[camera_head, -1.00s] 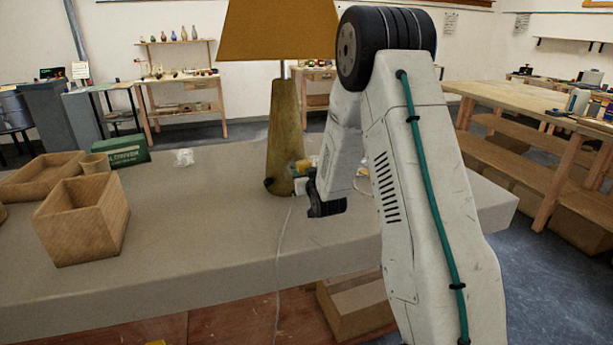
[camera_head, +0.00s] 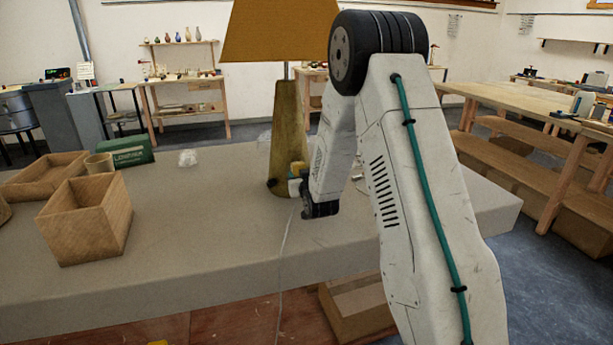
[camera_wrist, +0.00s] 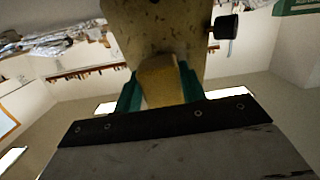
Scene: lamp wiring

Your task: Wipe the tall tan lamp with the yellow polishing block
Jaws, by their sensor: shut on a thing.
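The tall tan lamp (camera_head: 285,135) stands on the grey table, with an orange-tan shade (camera_head: 280,32) on top. Its speckled base (camera_wrist: 165,35) fills the upper middle of the wrist view, with a dark knob (camera_wrist: 226,27) at its right side. My gripper (camera_wrist: 158,88) has teal fingers shut on the yellow polishing block (camera_wrist: 160,80). The block's far end is at the lamp base and looks to be against it, though the contact itself is hard to see.
A thin cord (camera_head: 284,235) runs over the front edge.

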